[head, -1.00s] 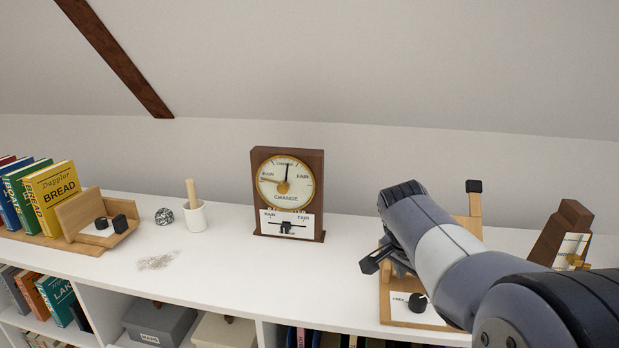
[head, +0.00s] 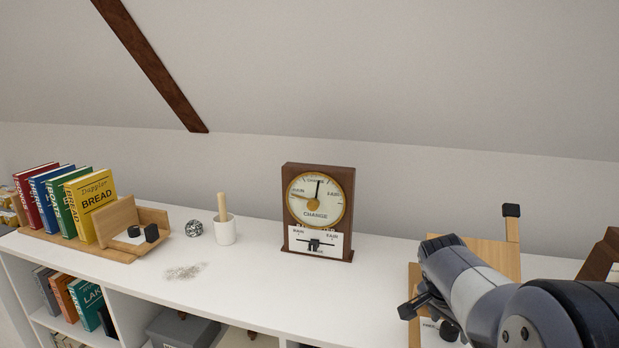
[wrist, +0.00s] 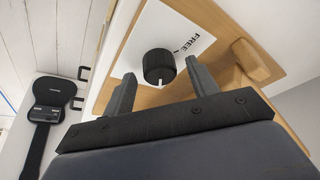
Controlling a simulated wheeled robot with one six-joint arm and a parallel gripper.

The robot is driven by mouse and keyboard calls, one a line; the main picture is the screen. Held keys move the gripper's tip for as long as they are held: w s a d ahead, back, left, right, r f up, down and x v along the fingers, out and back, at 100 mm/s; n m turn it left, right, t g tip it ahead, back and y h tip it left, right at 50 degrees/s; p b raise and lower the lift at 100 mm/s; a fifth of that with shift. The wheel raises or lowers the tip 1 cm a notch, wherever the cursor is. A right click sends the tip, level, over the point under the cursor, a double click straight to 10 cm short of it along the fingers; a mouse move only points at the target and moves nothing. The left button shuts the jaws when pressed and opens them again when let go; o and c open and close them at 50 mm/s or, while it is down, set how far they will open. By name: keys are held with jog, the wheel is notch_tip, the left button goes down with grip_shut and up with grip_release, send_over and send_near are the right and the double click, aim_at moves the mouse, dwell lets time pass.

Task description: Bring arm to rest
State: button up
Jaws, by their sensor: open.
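My gripper (wrist: 158,88) is open in the wrist view, its two fingers apart with nothing between them that I can see held. A black knob (wrist: 159,66) on a white card reading "FREE" shows just beyond the fingertips; I cannot tell whether they touch it. The knob belongs to a wooden stand (wrist: 215,68). In the head view my gripper (head: 412,303) is at the right, in front of the wooden stand (head: 490,255), partly hidden by my own arm, which covers much of the stand.
On the white shelf top (head: 262,268) stand a barometer (head: 318,212), a white cup with a pestle (head: 225,230), a crumpled ball (head: 194,228) and a book rack (head: 95,246) with several books. A dark wooden piece (head: 603,255) is at far right.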

jog(key=p+v, duration=0.2)
jog(key=v, duration=0.9)
jog(key=b+x, duration=0.2)
jog(key=x, duration=0.9)
jog(key=shift+d+f, duration=0.1)
jog(key=shift+f, duration=0.15)
jog(key=shift+r+n, duration=0.2)
jog(key=shift+n, duration=0.5)
jog(key=n+t+y, duration=0.1)
jog(key=n, duration=0.2)
jog(key=shift+s, duration=0.1)
jog(key=shift+d+f+n+t+y+b, duration=0.1)
jog(key=shift+n+t+y+b, duration=0.3)
jog(key=shift+n, duration=0.95)
jog(key=shift+d+n+t+y+b, duration=0.15)
jog(key=shift+n+y+b, duration=0.4)
jog(key=shift+n, duration=0.8)
jog(key=s+r+p, duration=0.2)
jog(key=s+r, duration=0.5)
jog(key=r, duration=0.1)
jog(key=shift+a+r, duration=0.4)
